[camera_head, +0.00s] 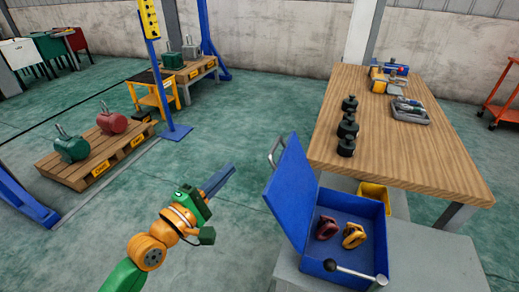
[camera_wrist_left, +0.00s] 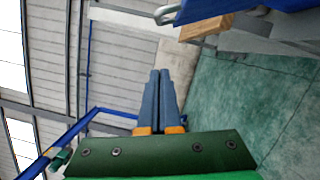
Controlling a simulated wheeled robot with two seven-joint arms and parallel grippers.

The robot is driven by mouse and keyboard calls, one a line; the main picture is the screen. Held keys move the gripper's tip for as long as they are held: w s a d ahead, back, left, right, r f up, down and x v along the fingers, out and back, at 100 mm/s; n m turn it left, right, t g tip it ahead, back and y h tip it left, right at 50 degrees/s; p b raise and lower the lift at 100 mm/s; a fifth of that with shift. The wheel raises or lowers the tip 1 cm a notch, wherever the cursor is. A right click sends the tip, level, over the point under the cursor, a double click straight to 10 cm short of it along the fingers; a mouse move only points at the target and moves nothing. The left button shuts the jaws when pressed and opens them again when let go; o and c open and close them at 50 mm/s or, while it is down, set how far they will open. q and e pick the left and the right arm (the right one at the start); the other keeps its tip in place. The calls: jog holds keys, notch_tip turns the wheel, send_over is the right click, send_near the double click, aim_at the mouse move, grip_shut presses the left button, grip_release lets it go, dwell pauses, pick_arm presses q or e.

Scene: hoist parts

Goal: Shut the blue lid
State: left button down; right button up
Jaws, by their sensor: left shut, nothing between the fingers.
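The blue lid (camera_head: 289,190) stands open, raised and leaning a little to the left, on the left side of the blue box (camera_head: 334,265). A metal handle (camera_head: 277,152) sticks out from the lid's outer face. Inside the box lie a dark red part (camera_head: 326,228) and a yellow part (camera_head: 354,236). My left gripper (camera_head: 226,172) is shut and empty, to the left of the lid and apart from it. In the left wrist view its fingers (camera_wrist_left: 159,78) are together, and the lid's edge with the handle (camera_wrist_left: 166,14) shows at the top. My right gripper is not in view.
The box sits on a grey stand (camera_head: 425,262) beside a wooden table (camera_head: 400,150) with black weights (camera_head: 347,128) and a grey tray (camera_head: 410,112). Open green floor (camera_head: 240,120) lies left of the lid.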

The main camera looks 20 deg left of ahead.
pick_arm(q)
jog(key=w+d+r+p, duration=0.1)
jog(key=w+d+p, duration=0.2)
jog(key=w+d, duration=0.3)
jog(key=shift+w+d+r, duration=0.15)
jog(key=shift+w+r, duration=0.25)
jog(key=shift+w, duration=0.45)
jog(key=shift+w, duration=0.15)
